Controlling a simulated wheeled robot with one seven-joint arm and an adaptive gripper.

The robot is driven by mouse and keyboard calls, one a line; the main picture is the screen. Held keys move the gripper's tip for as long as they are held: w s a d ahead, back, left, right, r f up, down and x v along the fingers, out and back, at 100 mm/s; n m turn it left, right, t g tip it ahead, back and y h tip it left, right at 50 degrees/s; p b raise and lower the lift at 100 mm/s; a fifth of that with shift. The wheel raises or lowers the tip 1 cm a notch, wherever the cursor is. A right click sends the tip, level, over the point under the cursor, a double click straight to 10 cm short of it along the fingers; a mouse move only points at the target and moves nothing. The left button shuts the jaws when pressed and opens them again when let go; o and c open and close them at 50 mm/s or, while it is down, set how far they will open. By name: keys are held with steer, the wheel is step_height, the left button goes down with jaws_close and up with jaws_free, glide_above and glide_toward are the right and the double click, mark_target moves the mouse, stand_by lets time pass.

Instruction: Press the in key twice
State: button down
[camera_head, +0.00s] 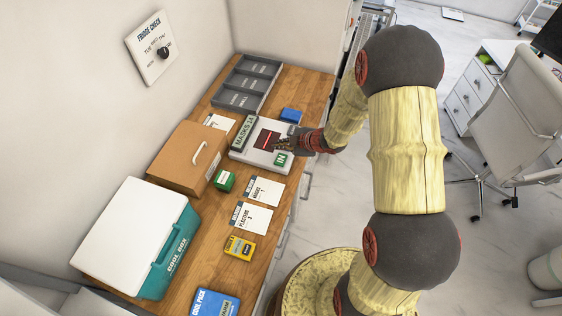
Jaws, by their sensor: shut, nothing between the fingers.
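The counter device (238,151) is a light grey box on the wooden counter, with a display along its left side reading "MASKS" and a figure I cannot read surely. The in key (282,159) is a small green square marked "IN" at the device's front right corner. My gripper (278,144) is shut and empty, over the device's right part, just behind the in key in the picture. I cannot tell whether its tips touch the device. The gripper hides part of the device's top.
A grey compartment tray (241,101) stands behind the device. A blue box (291,115) is close to my gripper. A brown case (186,158), a green box (224,181), white cards (251,218), a yellow box (240,247) and a cool box (120,230) occupy the counter.

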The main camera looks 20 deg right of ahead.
mark_target(280, 161)
steer(key=shift+f+b, duration=2.2)
steer(key=shift+f, duration=0.9)
steer(key=shift+f, duration=0.35)
steer(key=shift+f+b, duration=0.55)
steer(key=shift+b, duration=0.05)
steer(key=shift+r+p, duration=0.9)
steer(key=shift+r, duration=0.1)
step_height(280, 161, up, 5)
steer(key=p, duration=0.4)
steer(key=shift+p, duration=0.3)
